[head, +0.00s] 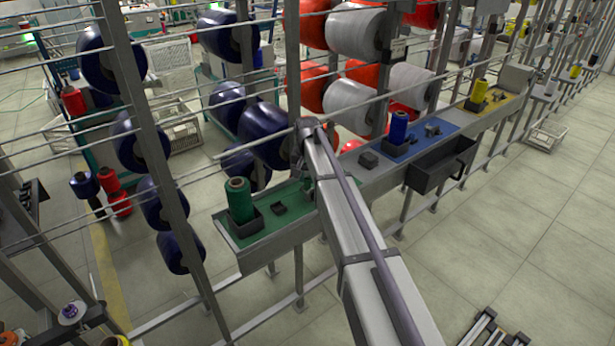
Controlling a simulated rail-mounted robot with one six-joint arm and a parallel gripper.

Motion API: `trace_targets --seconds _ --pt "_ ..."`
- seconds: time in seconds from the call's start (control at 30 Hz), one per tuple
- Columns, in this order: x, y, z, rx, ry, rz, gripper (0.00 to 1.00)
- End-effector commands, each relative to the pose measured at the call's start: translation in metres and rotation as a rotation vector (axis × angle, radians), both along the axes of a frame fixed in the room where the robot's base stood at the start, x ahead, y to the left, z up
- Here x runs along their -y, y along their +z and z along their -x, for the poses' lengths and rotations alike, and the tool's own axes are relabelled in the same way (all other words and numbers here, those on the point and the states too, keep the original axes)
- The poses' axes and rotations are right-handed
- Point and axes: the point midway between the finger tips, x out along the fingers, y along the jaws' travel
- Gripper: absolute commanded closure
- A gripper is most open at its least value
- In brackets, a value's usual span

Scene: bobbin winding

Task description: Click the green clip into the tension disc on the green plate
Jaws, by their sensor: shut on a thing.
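The green plate (262,231) lies at the left end of the grey ledge. A green bobbin (238,196) stands on it in a dark holder. My arm reaches up from the bottom of the picture and bends down at the plate's right end. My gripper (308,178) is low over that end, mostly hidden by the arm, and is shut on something. The held green clip cannot be made out, nor can any contact with the plate.
A black bin (437,172) hangs in front. Uprights and rails (150,130) with large spools stand behind.

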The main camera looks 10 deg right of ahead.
Motion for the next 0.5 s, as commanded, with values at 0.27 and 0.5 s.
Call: trace_targets --seconds 0.27,0.5 --pt "0.0000 0.0005 -0.0001 0.000 0.000 0.000 0.59" --pt "0.0000 0.0004 -0.0001 0.000 0.000 0.000 0.46"
